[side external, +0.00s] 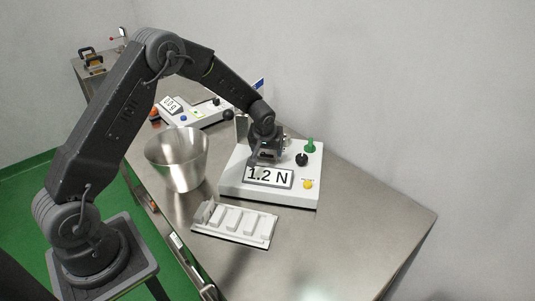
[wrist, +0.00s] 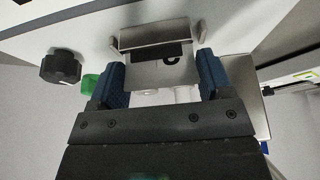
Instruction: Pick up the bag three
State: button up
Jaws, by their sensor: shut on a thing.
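My gripper (side external: 266,155) is low over the white test device (side external: 228,184), whose display reads 1.2 N. In the wrist view my gripper's two blue fingers (wrist: 161,84) are shut on a small pale piece (wrist: 150,74), which I take to be the bag. Its shape is only partly visible, and I cannot read a number on it. A dark patch with a curved mark shows just beyond it, by a pale clamp-like part. In the side view the bag is hidden behind my gripper.
A steel bucket (side external: 178,172) stands left of the device. A white slotted rack (side external: 257,240) lies in front. Green (side external: 310,146), black (side external: 302,160) and yellow (side external: 308,184) knobs stand on the device's right. A second display device (side external: 196,116) is behind. The table's right side (side external: 365,215) is clear.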

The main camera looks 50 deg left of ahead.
jog(key=shift+c, duration=0.9)
jog(key=shift+r, duration=0.1)
notch_tip(320, 180, up, 9)
jog(key=shift+s+d+r, duration=0.1)
jog(key=shift+s+r, duration=0.1)
jog(key=shift+r, duration=0.05)
jog(key=s+d+f+n+g+y, duration=0.1)
jog(key=s+d+n+g, duration=0.2)
jog(key=s+n, duration=0.65)
jog(key=s+d+f+n+g, duration=0.2)
jog(key=s+n+g, duration=0.1)
jog(key=s+n, duration=0.65)
jog(key=m, duration=0.2)
send_over(255, 222)
jog(key=d, duration=0.1)
jog(key=f, duration=0.6)
jog(key=shift+w+f, duration=0.3)
jog(key=shift+f, duration=2)
